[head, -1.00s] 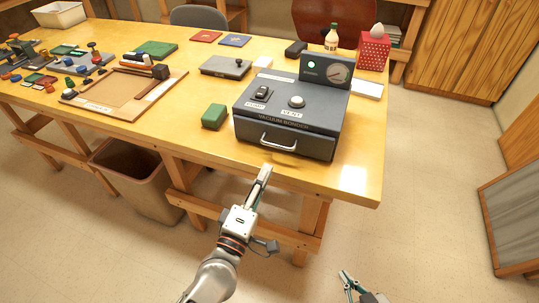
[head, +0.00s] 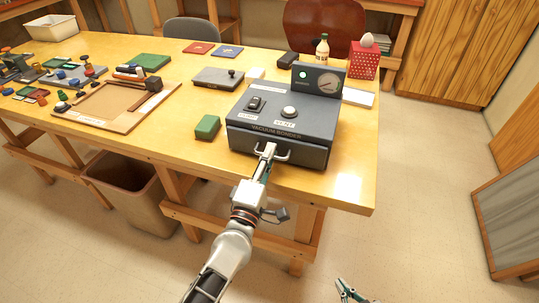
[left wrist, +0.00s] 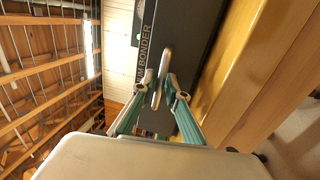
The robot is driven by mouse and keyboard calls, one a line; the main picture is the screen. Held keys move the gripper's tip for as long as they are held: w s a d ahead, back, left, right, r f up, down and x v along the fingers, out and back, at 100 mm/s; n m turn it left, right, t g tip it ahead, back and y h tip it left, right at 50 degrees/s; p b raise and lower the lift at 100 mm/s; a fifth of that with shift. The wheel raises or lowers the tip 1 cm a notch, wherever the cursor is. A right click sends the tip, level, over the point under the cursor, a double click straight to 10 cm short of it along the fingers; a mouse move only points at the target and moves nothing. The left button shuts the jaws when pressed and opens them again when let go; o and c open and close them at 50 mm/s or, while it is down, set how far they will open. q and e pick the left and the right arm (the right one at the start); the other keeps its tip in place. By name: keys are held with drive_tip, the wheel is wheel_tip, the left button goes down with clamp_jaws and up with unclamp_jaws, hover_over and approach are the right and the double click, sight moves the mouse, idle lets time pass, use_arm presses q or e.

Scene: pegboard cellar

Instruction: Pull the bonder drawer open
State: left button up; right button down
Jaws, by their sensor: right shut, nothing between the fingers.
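The vacuum bonder (head: 283,118) is a dark grey box near the table's front right. Its drawer front (head: 310,153) shows no visible gap. The pale bar handle (head: 284,155) is on that front and also shows in the left wrist view (left wrist: 165,62). My left gripper (head: 268,150) is at the handle. In the left wrist view its fingertips (left wrist: 159,86) are close on either side of the bar; whether they press on it I cannot tell. My right gripper (head: 345,290) is shut and empty at the bottom edge, far from the bonder, and partly out of frame.
A green block (head: 207,127) sits just left of the bonder. A gauge box (head: 318,79) stands on the bonder's top. A white pad (head: 357,97) lies to its right. The floor in front of the table's right end is clear; a bin (head: 130,185) stands below at left.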

use_arm(q)
clamp_jaws()
drive_tip(key=shift+s, duration=0.1)
drive_tip(key=r+p+v, duration=0.3)
drive_tip(key=v, duration=1.6)
drive_tip(key=shift+s+p, duration=0.3)
drive_tip(key=shift+a+r, duration=0.1)
drive_tip(key=shift+r, duration=0.05)
unclamp_jaws()
